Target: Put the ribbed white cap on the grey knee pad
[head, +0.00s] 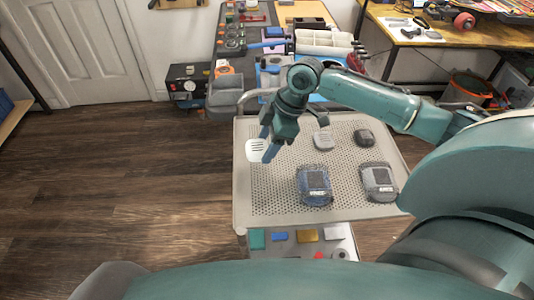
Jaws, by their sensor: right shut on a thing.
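My right gripper (268,144) reaches in over the left part of the perforated tray and is shut on the ribbed white cap (256,151). The cap shows dark ribs on a white face and sits at the tray's left edge in the picture; its height above the tray is hard to tell. The grey knee pad (379,182) lies at the right front of the tray, with nothing on it but its dark centre patch and label. A blue knee pad (314,185) lies to its left. My left gripper is not in view.
The pale perforated tray (258,205) also holds a light grey cap (323,139) and a dark cap (364,138) behind the pads. A lower shelf with small coloured items (307,237) shows below. A cluttered workbench (228,55) stands behind.

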